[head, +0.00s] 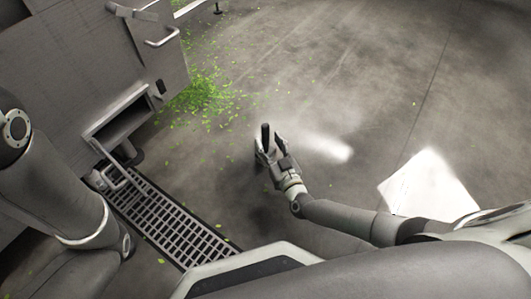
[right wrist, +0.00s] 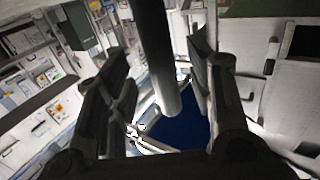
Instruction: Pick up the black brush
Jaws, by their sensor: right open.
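A dark rod, which looks like the black brush's handle (right wrist: 155,50), runs down from the top of the right wrist view and ends in a paler grey tip between my right gripper's fingers. In the head view it seems to be the short black upright piece (head: 265,132) at the gripper. My right gripper (head: 268,145) is open, with one finger on each side of the rod; gaps show on both sides in the right wrist view (right wrist: 160,70). No bristles can be made out.
A grey metal machine (head: 85,60) with handles and an open chute stands at the left. A floor grate (head: 175,222) lies below it. Green leaf bits (head: 200,95) are scattered on the floor. A white sheet-like patch (head: 425,185) is at the right. The middle floor is clear.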

